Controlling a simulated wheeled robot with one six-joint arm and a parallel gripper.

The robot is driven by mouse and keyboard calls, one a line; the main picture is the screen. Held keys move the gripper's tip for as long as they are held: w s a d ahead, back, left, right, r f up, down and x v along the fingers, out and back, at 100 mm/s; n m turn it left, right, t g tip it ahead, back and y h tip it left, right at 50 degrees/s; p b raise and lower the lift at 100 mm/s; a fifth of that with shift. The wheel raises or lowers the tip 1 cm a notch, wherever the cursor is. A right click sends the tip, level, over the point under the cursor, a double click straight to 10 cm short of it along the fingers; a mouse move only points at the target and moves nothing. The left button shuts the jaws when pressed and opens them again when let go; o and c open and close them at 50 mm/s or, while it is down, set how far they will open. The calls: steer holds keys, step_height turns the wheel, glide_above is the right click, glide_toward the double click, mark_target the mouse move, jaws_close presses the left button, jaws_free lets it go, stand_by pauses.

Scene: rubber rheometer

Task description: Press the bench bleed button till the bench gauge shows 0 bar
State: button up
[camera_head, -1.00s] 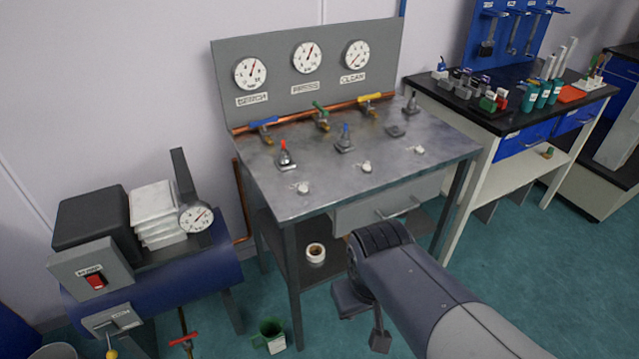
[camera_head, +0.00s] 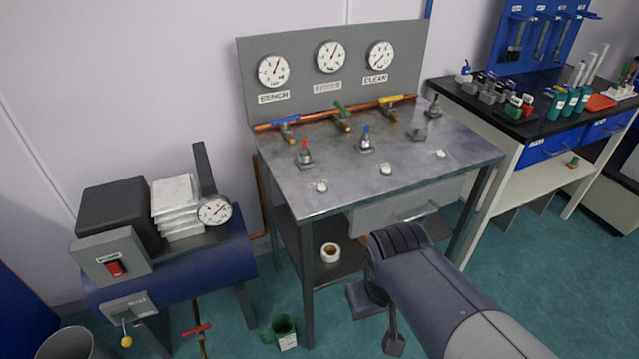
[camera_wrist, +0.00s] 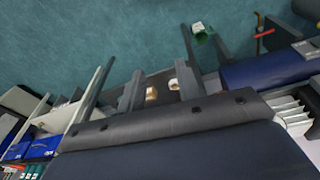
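The bench gauge (camera_head: 273,71) is the left dial on the grey back panel, above the BENCH label (camera_head: 273,97). Its needle points up and to the right, off the lowest marks. Three small white buttons sit along the front of the metal bench top: left (camera_head: 321,186), middle (camera_head: 386,169) and right (camera_head: 440,154). The left one is in line with the bench gauge; their labels are too small to read. My gripper (camera_head: 378,320) hangs low in front of the bench, below the top and away from the buttons. Its fingers are apart and empty, also in the wrist view (camera_wrist: 160,88).
The panel also has the press gauge (camera_head: 331,56) and clean gauge (camera_head: 380,55). Blue, green and yellow valve handles and upright red and blue regulators stand behind the buttons. A blue compressor tank (camera_head: 180,265) stands left. A drawer handle (camera_head: 418,214) juts out near my arm.

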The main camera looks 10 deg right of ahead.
steer(key=shift+c, duration=0.4)
jaws_close()
stand_by(1.4)
